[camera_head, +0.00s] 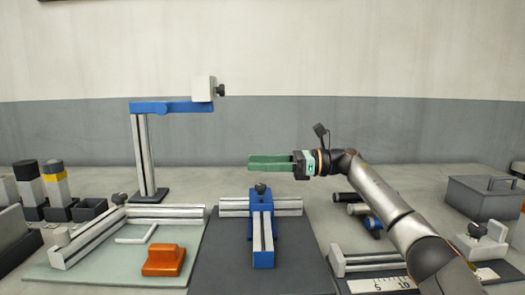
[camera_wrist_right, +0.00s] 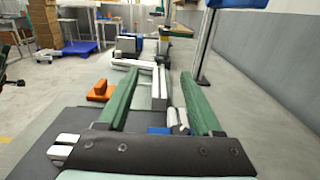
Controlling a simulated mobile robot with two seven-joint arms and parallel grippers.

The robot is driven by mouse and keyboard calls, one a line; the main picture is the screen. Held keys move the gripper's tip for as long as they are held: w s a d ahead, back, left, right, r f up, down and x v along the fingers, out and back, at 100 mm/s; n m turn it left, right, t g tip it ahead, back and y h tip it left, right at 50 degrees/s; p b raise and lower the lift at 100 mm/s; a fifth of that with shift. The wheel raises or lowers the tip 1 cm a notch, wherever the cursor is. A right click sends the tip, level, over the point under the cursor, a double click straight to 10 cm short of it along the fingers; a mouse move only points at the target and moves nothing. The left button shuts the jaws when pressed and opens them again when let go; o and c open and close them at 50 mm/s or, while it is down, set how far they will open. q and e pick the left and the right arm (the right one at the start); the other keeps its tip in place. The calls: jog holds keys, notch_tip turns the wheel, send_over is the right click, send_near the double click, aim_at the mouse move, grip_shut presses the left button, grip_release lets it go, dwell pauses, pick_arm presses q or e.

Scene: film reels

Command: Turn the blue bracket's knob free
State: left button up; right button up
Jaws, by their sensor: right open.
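The blue bracket (camera_head: 263,262) sits on the crossed aluminium rails at the middle of the bench. Its dark knob (camera_head: 260,188) stands on top, near where the rails meet. My right gripper (camera_head: 250,162) reaches in from the right with its green fingers pointing left, above and behind the knob in the picture, apart from it. In the right wrist view the fingers (camera_wrist_right: 156,78) are spread with nothing held. A bit of blue (camera_wrist_right: 160,130) shows low between them; the knob cannot be made out there. My left gripper is not in view.
A post with a blue arm (camera_head: 172,107), carrying a white block with a dark knob, stands at the back left. An orange block (camera_head: 164,261) lies on the left mat. A grey toolbox (camera_head: 485,198) is at the right. The bench behind the rails is mostly clear.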

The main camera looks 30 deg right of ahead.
jog(key=s+a+r, duration=0.5)
jog(key=s, duration=0.4)
jog(key=shift+a+r, duration=0.2)
jog(key=shift+r, duration=0.1)
